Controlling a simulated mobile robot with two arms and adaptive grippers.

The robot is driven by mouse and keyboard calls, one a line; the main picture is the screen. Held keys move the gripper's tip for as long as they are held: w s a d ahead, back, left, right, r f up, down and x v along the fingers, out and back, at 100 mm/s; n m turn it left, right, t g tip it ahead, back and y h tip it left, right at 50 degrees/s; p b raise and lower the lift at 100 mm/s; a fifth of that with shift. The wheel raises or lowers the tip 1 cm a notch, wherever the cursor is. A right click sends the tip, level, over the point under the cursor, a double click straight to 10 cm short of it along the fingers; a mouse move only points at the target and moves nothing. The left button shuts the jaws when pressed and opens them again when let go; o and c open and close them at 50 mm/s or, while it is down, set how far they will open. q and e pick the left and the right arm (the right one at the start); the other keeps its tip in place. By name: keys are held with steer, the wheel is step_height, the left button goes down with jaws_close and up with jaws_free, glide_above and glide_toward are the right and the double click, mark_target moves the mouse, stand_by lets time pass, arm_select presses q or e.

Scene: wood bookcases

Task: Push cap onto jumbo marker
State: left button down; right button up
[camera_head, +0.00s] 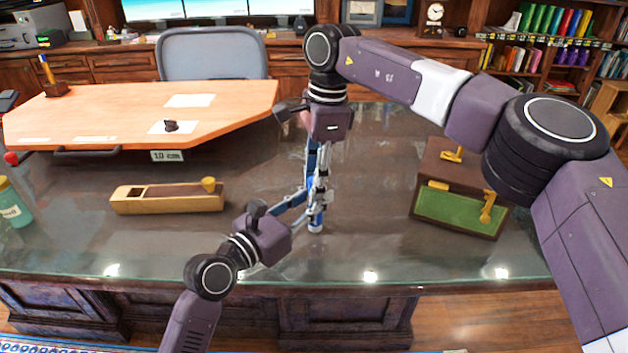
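The jumbo marker (315,226) stands upright near the middle of the glass-topped desk; only its blue and white lower end shows clearly. My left gripper (315,203) reaches in from the lower left, with its fingers around the marker just above that end. My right gripper (318,183) points straight down from above, and its fingers meet the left gripper's fingers at the marker's upper part. The fingers overlap and hide the marker's upper part. I cannot make out the cap or whether the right fingers are closed on it.
A wooden box with a yellow knob (168,197) lies left of my grippers. A green-panelled case with brass fittings (460,208) stands to the right. A raised wooden board (140,112) fills the back left. A teal jar (14,203) stands at the left edge. The desk's front strip is clear.

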arm_select(q)
steer(key=shift+a+r, duration=0.1)
steer(key=shift+r, duration=0.3)
arm_select(e)
steer(key=shift+d+f, duration=0.3)
steer(key=shift+f, duration=0.05)
arm_select(q)
steer(key=shift+w, duration=0.15)
arm_select(e)
steer(key=shift+w+r, duration=0.15)
steer(key=shift+r, duration=0.45)
arm_select(q)
steer(key=shift+f, duration=0.2)
arm_select(e)
step_height(320, 180, up, 2)
steer(key=shift+d+r, duration=0.15)
steer(key=shift+r, duration=0.4)
arm_select(q)
steer(key=shift+f, duration=0.15)
arm_select(e)
steer(key=c, duration=0.3)
steer(key=shift+c, duration=0.2)
steer(key=shift+f, duration=0.1)
steer(key=shift+f, duration=0.25)
